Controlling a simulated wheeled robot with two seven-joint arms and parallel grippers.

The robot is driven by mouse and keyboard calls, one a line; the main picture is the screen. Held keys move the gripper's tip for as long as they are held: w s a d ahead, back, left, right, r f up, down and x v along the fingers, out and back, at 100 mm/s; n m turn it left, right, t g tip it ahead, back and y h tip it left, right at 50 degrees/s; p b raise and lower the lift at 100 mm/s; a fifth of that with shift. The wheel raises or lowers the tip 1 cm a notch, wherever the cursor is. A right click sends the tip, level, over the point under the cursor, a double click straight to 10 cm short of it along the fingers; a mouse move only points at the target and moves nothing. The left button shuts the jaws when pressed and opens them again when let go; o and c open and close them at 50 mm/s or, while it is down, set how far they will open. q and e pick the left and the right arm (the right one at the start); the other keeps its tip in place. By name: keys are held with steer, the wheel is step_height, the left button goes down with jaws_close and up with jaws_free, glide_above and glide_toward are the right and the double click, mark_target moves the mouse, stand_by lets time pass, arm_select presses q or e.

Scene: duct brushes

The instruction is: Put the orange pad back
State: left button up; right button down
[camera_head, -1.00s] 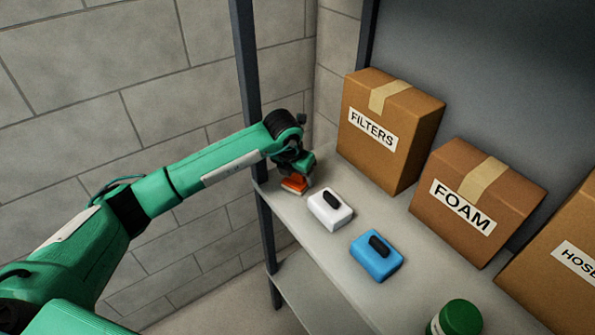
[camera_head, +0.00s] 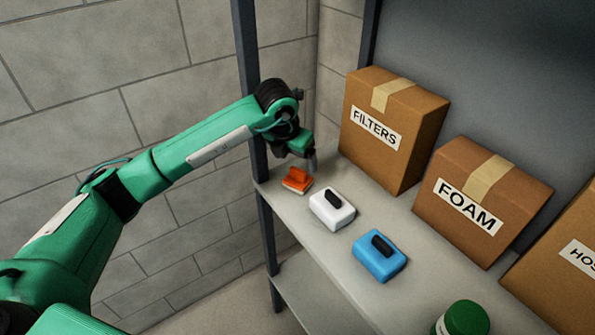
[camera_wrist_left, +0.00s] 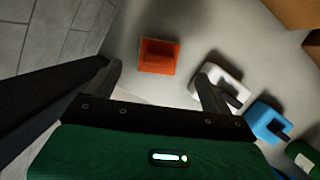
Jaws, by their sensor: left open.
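The orange pad (camera_head: 297,181) stands on the shelf near its left end, with an orange grip on top. It also shows in the left wrist view (camera_wrist_left: 157,56), beyond the fingertips and between their lines. My left gripper (camera_head: 308,158) is open and empty, above and just behind the pad, apart from it. In the left wrist view its two fingers (camera_wrist_left: 158,88) are spread wide. A white pad (camera_head: 332,210) with a black grip sits to the right of the orange one, and a blue pad (camera_head: 379,256) with a black grip sits further right. They form a row. My right gripper is not in view.
Cardboard boxes labelled FILTERS (camera_head: 390,130), FOAM (camera_head: 478,205) and HOSE (camera_head: 570,250) stand along the back of the shelf (camera_head: 300,222). A green-lidded container (camera_head: 465,318) is at the front right. A dark upright post (camera_head: 248,90) rises at the shelf's left end, close to my left arm.

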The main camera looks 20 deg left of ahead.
arm_select(q)
steer(key=shift+b+v, duration=0.35)
steer(key=shift+v, duration=1.9)
steer(key=shift+d, duration=0.1)
